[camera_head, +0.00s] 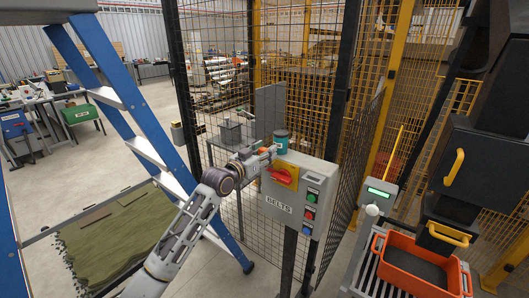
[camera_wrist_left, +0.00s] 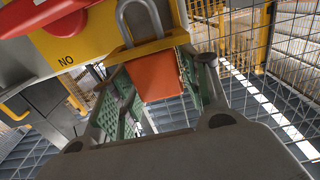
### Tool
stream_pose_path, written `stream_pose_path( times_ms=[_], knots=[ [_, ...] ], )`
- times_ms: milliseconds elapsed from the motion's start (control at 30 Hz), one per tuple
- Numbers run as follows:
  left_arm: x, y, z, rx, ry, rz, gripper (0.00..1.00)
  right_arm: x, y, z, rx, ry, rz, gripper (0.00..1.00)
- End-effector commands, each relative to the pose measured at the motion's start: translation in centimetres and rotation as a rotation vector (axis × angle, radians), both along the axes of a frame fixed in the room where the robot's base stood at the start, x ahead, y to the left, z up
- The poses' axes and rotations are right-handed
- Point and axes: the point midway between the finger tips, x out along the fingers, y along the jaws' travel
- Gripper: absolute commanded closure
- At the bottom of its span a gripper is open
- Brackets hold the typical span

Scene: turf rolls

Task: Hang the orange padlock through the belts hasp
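The orange padlock (camera_wrist_left: 158,78) shows in the left wrist view with its grey shackle upward, in front of a yellow plate (camera_wrist_left: 80,45). My left gripper (camera_wrist_left: 156,82) has a green-padded finger on each side of the padlock body and appears shut on it. In the head view my left gripper (camera_head: 266,158) is at the upper left of the grey box marked BELTS (camera_head: 290,205), beside the red handle (camera_head: 282,178) on its yellow plate. I cannot tell whether the shackle passes through the hasp. My right gripper is not in view.
Green, red and other buttons (camera_head: 310,198) are on the box's right side. Wire mesh fencing (camera_head: 310,90) stands behind it. A blue ladder (camera_head: 130,110) is at the left, near my left arm. An orange crate (camera_head: 420,270) stands at the lower right.

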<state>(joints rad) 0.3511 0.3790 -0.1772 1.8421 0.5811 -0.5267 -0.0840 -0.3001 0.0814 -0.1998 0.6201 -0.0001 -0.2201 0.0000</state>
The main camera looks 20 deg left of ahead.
Motion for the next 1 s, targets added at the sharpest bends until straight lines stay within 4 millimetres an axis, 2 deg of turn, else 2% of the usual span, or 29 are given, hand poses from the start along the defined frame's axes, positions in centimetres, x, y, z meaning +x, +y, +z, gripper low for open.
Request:
stream_pose_path(
  times_ms=[100,567,1000],
  knots=[
    [0.0,0.0,0.0,0.000,0.000,0.000,0.39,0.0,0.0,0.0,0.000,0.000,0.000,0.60],
    [-0.3,0.1,-0.1,0.001,0.002,0.000,0.39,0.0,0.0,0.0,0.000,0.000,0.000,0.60],
    [-3.4,1.3,-0.1,0.001,0.002,0.000,0.39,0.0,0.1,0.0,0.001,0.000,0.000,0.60]
  ],
)
